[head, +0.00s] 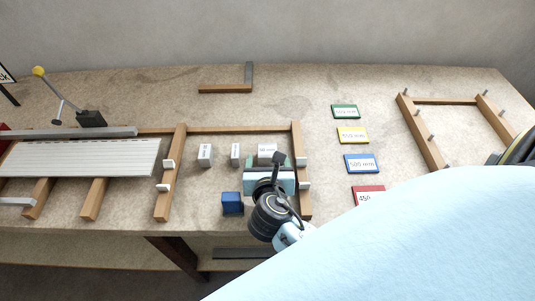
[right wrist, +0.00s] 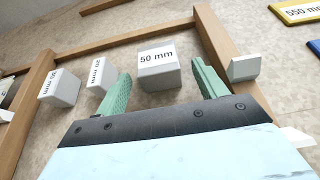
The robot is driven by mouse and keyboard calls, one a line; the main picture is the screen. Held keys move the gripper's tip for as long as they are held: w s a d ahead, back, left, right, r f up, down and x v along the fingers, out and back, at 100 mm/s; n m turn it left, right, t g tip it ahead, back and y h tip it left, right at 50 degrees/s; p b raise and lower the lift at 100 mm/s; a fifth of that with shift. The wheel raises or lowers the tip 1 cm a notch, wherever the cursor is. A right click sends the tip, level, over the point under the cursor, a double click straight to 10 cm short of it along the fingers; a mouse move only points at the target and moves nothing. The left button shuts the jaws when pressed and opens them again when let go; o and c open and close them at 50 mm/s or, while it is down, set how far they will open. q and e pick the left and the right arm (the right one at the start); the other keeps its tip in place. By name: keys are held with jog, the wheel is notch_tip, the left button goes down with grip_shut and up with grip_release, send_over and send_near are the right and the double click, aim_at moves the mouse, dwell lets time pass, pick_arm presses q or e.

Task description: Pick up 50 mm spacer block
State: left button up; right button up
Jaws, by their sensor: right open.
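The 50 mm spacer block (right wrist: 158,72) is a light grey block with "50 mm" printed on its top. In the right wrist view it stands between the two green fingers of my right gripper (right wrist: 160,88), with a gap on each side. My right gripper is open. In the head view the block (head: 267,149) shows just beyond my right gripper (head: 270,168), partly hidden by it. Two smaller spacer blocks, one narrow (head: 235,150) and one wider (head: 205,152), stand to its left. My left gripper is not in view.
A wooden frame (head: 175,165) encloses the blocks, with white stops (head: 301,161) on its bars. A blue block (head: 232,202) stands at the front. Coloured length cards (head: 361,163) lie to the right. A slatted panel (head: 80,158) lies at left.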

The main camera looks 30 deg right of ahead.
aim_at(267, 159)
jog(key=x, duration=0.3)
jog(key=shift+w+d, duration=0.25)
jog(key=shift+w, duration=0.1)
jog(key=shift+r, duration=0.1)
jog(key=c, duration=1.2)
jog(key=shift+c, duration=0.2)
